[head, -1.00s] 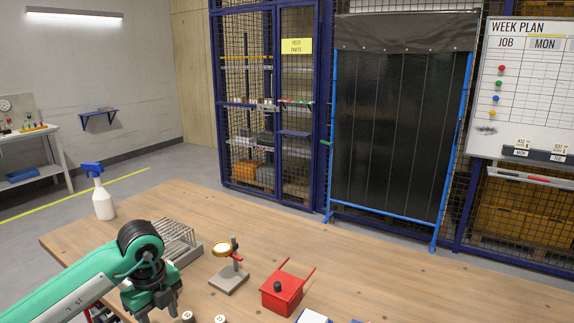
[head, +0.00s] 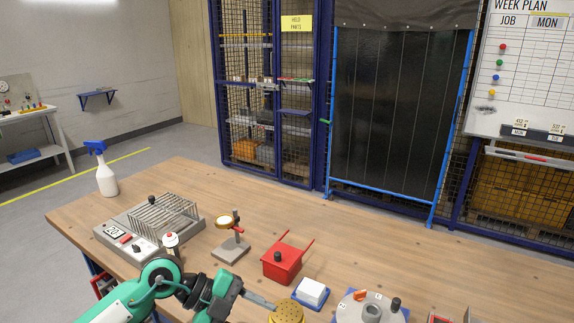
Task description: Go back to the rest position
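My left arm comes in from the bottom left, low over the front of the wooden table (head: 350,265). My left gripper (head: 238,295) is near the bottom edge of the head view, pointing right. A grey bar runs from it towards a round brass-coloured dotted piece (head: 287,313), which the bottom edge cuts off. I cannot tell whether the bar is a finger or a handle, or whether the gripper holds it. My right gripper is not in view. A round grey jig (head: 372,311) with a central ring and a black knob stands right of the brass piece.
A grey device with a wire rack (head: 163,215), a magnifier stand (head: 232,248), a red box (head: 282,262) and a white block on a blue tray (head: 312,291) stand on the table. A spray bottle (head: 106,180) is at the back left. The back right of the table is clear.

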